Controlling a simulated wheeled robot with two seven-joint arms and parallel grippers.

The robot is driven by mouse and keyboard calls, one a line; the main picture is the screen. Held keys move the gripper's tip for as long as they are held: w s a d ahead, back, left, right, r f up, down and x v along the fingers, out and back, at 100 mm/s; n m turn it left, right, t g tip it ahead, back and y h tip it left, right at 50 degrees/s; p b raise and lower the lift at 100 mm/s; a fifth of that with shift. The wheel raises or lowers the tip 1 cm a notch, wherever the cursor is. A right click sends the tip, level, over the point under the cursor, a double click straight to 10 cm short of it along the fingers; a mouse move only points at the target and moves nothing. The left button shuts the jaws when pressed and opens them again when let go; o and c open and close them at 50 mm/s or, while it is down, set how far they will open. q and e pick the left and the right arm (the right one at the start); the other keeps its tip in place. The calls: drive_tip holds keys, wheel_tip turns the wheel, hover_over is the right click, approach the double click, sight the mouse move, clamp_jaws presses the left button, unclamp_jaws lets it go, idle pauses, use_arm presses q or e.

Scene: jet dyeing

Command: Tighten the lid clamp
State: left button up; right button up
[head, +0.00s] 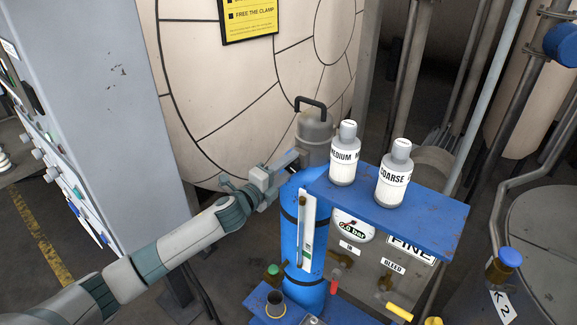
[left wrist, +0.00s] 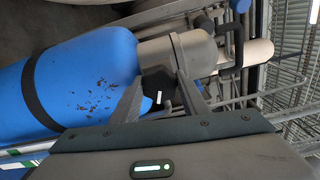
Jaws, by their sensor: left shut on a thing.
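My left gripper (head: 289,163) reaches in from the left to the top of the vessel, beside the lid. In the left wrist view its fingers (left wrist: 161,92) are shut on a small black part with a white mark (left wrist: 157,84), likely the clamp's knob, between the blue vessel (left wrist: 85,75) and the grey lid (left wrist: 197,50). The rest of the clamp is hidden. My right gripper is not in view.
A blue shelf (head: 432,215) right of the vessel carries a MEDIUM bottle (head: 344,158) and a COARSE bottle (head: 394,178). Below it are a gauge (head: 353,228) and red and yellow valves. A large cream drum (head: 230,85) stands behind, a grey cabinet (head: 100,80) left.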

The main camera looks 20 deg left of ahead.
use_arm(q)
drive_tip(key=shift+m, duration=0.8)
drive_tip(key=o, duration=1.1)
drive_tip(key=shift+c, duration=0.2)
drive_tip(key=b+v, duration=0.5)
drive_tip(key=v, duration=1.2)
drive_tip(key=shift+s, duration=0.2)
